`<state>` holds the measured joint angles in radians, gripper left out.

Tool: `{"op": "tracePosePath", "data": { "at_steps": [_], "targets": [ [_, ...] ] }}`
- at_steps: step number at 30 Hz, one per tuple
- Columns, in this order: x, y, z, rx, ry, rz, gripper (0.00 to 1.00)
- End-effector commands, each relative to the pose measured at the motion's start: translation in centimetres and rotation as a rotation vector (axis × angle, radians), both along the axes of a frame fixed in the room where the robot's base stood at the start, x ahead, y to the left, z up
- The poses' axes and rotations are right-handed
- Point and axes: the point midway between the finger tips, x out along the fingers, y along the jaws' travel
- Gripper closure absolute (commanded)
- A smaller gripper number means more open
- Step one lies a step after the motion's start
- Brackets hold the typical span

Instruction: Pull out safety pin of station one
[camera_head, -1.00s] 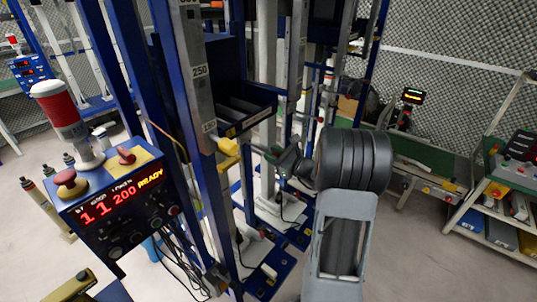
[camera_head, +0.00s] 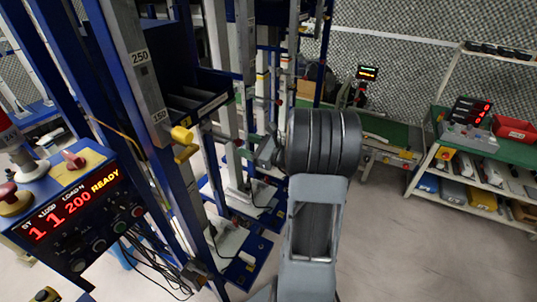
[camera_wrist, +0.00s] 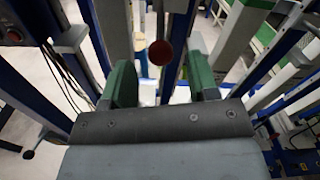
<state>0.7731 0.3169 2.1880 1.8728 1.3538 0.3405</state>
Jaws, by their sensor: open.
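Station one's blue upright frame (camera_head: 172,165) stands left of centre in the head view, its grey post (camera_head: 141,75) marked 250 and 150. A yellow handle (camera_head: 184,142) sticks out beside the 150 mark. In the wrist view, my gripper's green-padded fingers (camera_wrist: 160,82) are open with nothing held. A dark red round knob (camera_wrist: 160,52) shows between and beyond them. I cannot tell whether this knob or the yellow handle is the safety pin.
A control box (camera_head: 90,215) with red digits and READY stands at the left. A blue tray (camera_head: 195,100) sits on the frame behind the handle. More blue uprights stand close around my gripper. A green-topped bench (camera_head: 490,145) is at the right; the floor (camera_head: 420,250) there is clear.

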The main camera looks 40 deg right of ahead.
Motion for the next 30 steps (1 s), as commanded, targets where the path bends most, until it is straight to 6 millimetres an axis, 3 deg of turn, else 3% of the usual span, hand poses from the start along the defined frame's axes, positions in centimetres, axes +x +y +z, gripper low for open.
{"op": "tracePosePath", "data": {
  "at_steps": [6,13,19,30],
  "targets": [
    [-4.1,-2.0,-0.1,0.0,0.0,-0.005,0.46],
    [-6.9,-3.2,-0.1,0.001,0.001,-0.003,0.46],
    [-8.0,-3.6,0.0,0.001,0.0,-0.001,0.46],
    [-8.1,-3.6,0.0,0.001,0.0,0.0,0.46]
  ]
}}
